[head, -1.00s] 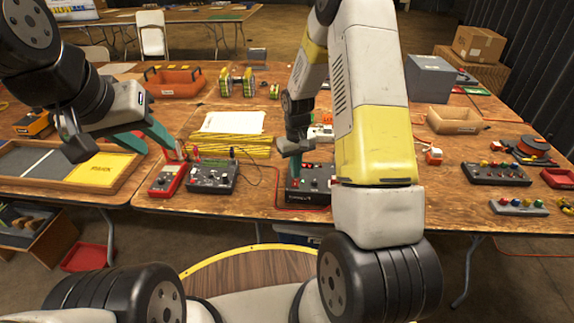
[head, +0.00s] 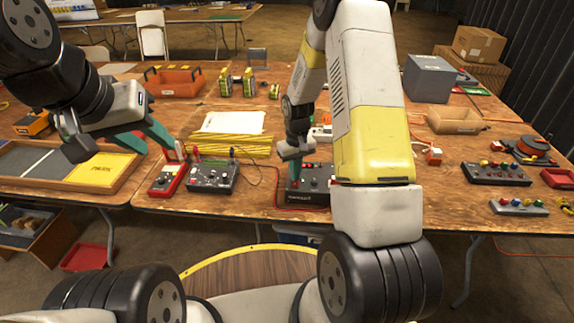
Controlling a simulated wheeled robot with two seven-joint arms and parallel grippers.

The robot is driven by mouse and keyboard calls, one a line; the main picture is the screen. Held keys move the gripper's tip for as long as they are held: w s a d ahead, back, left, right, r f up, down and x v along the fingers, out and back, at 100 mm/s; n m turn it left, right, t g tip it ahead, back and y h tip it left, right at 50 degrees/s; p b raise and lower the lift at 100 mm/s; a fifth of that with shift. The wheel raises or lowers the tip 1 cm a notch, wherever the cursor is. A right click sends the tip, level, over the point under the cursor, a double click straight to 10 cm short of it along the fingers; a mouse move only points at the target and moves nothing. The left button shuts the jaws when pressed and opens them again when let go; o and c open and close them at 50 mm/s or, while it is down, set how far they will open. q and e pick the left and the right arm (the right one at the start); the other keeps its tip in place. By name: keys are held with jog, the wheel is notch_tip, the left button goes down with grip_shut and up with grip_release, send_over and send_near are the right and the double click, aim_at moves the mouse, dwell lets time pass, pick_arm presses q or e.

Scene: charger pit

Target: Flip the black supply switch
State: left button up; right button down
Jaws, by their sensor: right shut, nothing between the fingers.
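The black supply box (head: 313,198) sits near the front edge of the table, partly hidden behind my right arm. It has a red lit part near its back left and small knobs on top. Which part is the black switch cannot be made out. My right gripper (head: 297,174) is shut and empty, pointing down at the left part of the box's top. Whether its tips touch the box is unclear. My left gripper (head: 162,152) is open and empty at the left, above and behind the red meter (head: 167,180).
A dark meter box (head: 212,178) with probes and a cable stands between the red meter and the supply box. Yellow rods (head: 240,151) and a white sheet (head: 232,122) lie behind. A black button box (head: 496,174) is at right. An orange tool tray (head: 175,86) stands further back.

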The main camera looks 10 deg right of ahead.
jog(key=shift+r, duration=3.45)
notch_tip(320, 180, up, 7)
jog(key=t, duration=0.1)
send_over(296, 184)
jog(key=s+r+m+t+y, duration=0.1)
jog(key=s+r+t, duration=0.1)
jog(key=s+r, duration=0.65)
jog(key=s+a+r+m+t+y, duration=0.1)
jog(key=s+a+r+t, duration=0.1)
jog(key=s+r, duration=0.8)
jog(key=s+t, duration=0.1)
jog(key=s, duration=0.2)
jog(key=shift+s+r, duration=0.35)
